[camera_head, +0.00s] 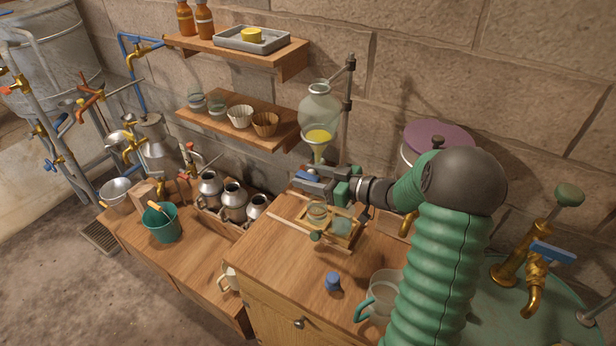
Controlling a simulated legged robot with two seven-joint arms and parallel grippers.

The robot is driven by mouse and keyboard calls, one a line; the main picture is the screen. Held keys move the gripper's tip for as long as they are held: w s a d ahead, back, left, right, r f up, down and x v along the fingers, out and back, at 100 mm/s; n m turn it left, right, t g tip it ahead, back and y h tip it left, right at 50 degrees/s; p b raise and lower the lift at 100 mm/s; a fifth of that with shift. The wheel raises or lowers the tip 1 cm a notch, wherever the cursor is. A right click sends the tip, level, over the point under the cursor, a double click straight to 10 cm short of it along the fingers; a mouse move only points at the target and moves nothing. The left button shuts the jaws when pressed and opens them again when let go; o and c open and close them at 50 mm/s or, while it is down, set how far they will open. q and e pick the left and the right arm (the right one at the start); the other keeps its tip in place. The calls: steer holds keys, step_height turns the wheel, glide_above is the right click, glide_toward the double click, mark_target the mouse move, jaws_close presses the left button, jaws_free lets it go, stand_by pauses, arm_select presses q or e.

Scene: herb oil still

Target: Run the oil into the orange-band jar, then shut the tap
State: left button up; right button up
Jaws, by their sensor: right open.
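A glass separating vessel (320,103) hangs on a stand by the wall, with yellow oil (318,136) in its lower part. My right gripper (304,184) is open just below the vessel, with a small blue piece (307,175) at its jaws, perhaps the tap handle. I cannot tell whether they touch, and the gripper hides the outlet. Below stands a wooden jar carrier (318,240) with two small glass jars, a left one (317,210) and a right one (342,227). I cannot make out an orange band on either. My left gripper is out of view.
A blue stopper-like piece (332,281) and a glass mug (381,297) stand on the wooden cabinet top (275,257). Metal cans (232,200) stand in a crate to the left. Shelves (262,132) hang above. A purple-lidded pot (437,137) is behind my arm.

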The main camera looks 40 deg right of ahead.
steer(key=shift+w+f, duration=0.1)
steer(key=shift+w, duration=0.15)
jaws_close()
steer(key=g+p, duration=0.1)
steer(key=p, duration=0.4)
steer(key=g+h+p, duration=0.1)
steer(key=g+p, duration=0.1)
steer(key=p, duration=0.3)
steer(key=shift+r, duration=0.4)
steer(key=shift+f+p, duration=0.1)
steer(key=shift+p, duration=0.2)
steer(key=shift+f, duration=0.2)
steer(key=shift+r, duration=0.1)
